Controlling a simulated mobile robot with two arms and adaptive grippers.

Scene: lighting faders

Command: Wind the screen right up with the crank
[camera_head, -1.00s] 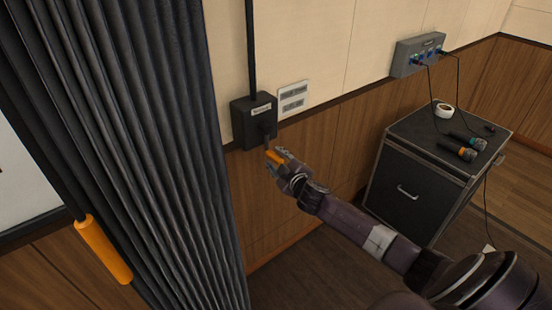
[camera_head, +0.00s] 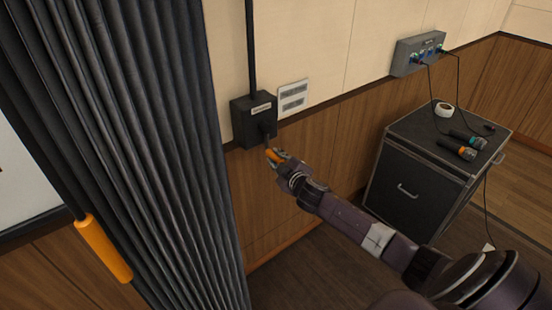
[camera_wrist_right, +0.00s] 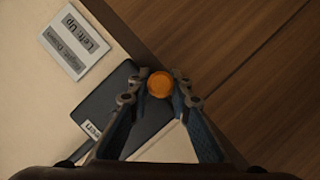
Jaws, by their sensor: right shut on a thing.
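The crank box (camera_head: 254,120) is a black wall box with a small label, at the lower end of a dark vertical tube. Its crank has an orange handle (camera_head: 273,155). My right gripper (camera_head: 281,160) is shut on this handle, just below the box. In the right wrist view the handle (camera_wrist_right: 160,84) shows end-on as an orange disc between the two fingers of the right gripper (camera_wrist_right: 160,88). A white surface at the far left edge (camera_head: 14,185) may be part of the screen. My left gripper is not in view.
A dark pleated curtain (camera_head: 165,150) hangs at left, with an orange-gripped pole (camera_head: 103,248) before it. A label plate (camera_head: 293,98) is beside the box. A black case (camera_head: 425,170) with microphones (camera_head: 459,150) and tape (camera_head: 444,109) stands right, below a grey socket panel (camera_head: 418,54).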

